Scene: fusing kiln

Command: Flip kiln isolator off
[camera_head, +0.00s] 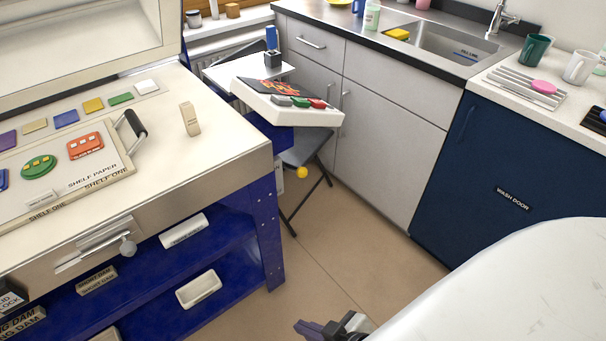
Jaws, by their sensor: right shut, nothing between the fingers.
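The kiln (225,155) stands at the left with its lid raised and a blue frame below. No part I can read as labelled isolator shows. A metal slide with a round knob (128,247) is on the kiln's front. A white slanted panel (330,117) with a flame picture and grey, green and red pieces is beyond the kiln's right corner. My right gripper (312,329) is at the bottom edge, partly cut off, shut and empty, low over the floor and apart from the kiln. My left gripper is not in view.
A shelf board (115,181) with coloured glass pieces and a black handle lies in the kiln. A folding stool (307,150) stands behind its corner. Grey cupboards (385,130), a sink (450,45) and a navy wash door (500,165) line the back and right. Floor between is clear.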

